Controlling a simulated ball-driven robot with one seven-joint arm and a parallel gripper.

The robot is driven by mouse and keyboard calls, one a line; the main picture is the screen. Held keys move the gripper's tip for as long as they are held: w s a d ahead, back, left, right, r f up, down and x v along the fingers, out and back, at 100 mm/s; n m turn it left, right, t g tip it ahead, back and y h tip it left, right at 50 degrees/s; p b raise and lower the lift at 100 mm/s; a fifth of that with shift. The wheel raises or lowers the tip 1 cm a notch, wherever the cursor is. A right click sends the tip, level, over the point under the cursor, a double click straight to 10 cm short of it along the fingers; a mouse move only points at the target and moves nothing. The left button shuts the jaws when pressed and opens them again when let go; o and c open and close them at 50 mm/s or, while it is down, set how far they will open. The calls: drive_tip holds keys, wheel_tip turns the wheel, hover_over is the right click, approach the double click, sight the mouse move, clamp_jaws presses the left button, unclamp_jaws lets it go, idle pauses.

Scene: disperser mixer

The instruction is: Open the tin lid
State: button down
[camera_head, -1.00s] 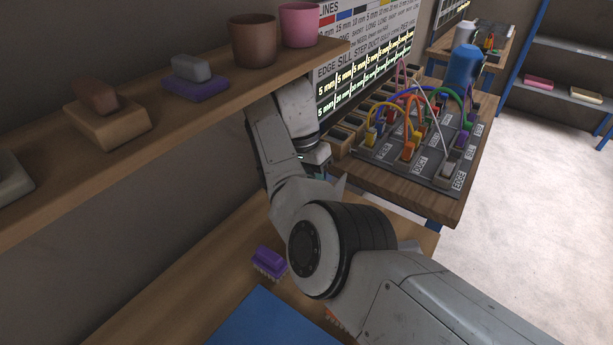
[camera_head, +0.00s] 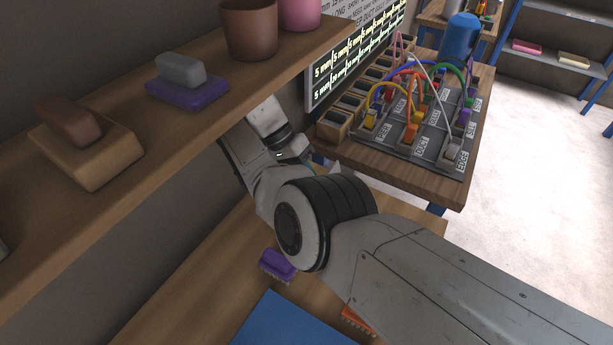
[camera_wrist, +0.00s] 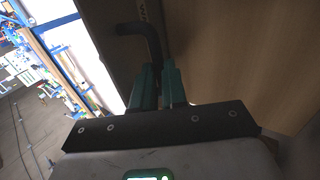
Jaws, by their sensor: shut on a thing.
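In the wrist view my gripper (camera_wrist: 158,82) has two teal fingers close together, shut on a dark bent bar (camera_wrist: 149,38). The bar rises from between the fingertips and curves to the left at its top. What the bar belongs to cannot be told from this view. No tin or tin lid can be made out in either view. In the head view my own arm hides the gripper's fingers and whatever they hold.
A wooden shelf (camera_head: 205,120) with pots and blocks runs along the left. A workbench with a cable board (camera_head: 425,130) stands beyond my arm. A purple brush (camera_head: 278,264) and blue mat (camera_head: 285,325) lie on the lower table. A wooden panel (camera_wrist: 240,55) fills the wrist view's right.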

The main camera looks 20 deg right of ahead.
drive_tip(key=shift+s+f, duration=0.15)
drive_tip(key=shift+f, duration=0.3)
drive_tip(key=c, duration=1.3)
unclamp_jaws()
drive_tip(key=shift+c, duration=0.2)
drive_tip(key=shift+o, duration=0.9)
drive_tip(key=shift+r, duration=0.2)
drive_tip(key=shift+w, duration=0.2)
drive_tip(key=shift+r, duration=0.15)
